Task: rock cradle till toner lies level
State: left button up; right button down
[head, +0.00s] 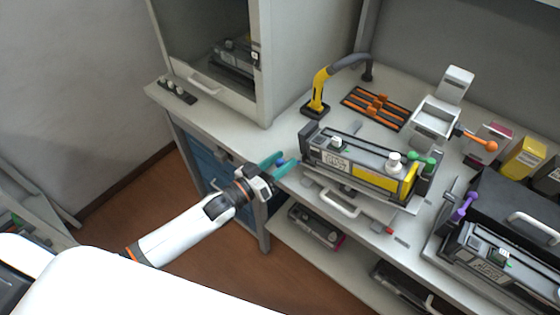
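A grey cartridge with a yellow panel (397,183) lies in a cradle on the bench, in the middle right of the head view. White knobs stand on its top and green-topped parts at its right end. A pale handle (333,204) shows along the front. My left gripper (284,163), with teal fingers, is at the cradle's left end. Its fingers are apart, with a small blue knob (281,162) between or just behind them; contact cannot be told. The toner inside the cartridge is hidden. My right gripper is not in view.
A yellow hose tool (319,92), an orange-barred rack (376,104) and an open box with an orange-knobbed lever (434,118) stand behind the cradle. A second unit with a purple handle (462,208) is at right. An open cabinet (212,88) stands at the back left.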

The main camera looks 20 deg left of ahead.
pick_arm(q)
jog(key=shift+s, duration=0.1)
jog(key=b+v, duration=0.2)
jog(key=v, duration=1)
jog(key=shift+c, duration=0.4)
dwell(0.5)
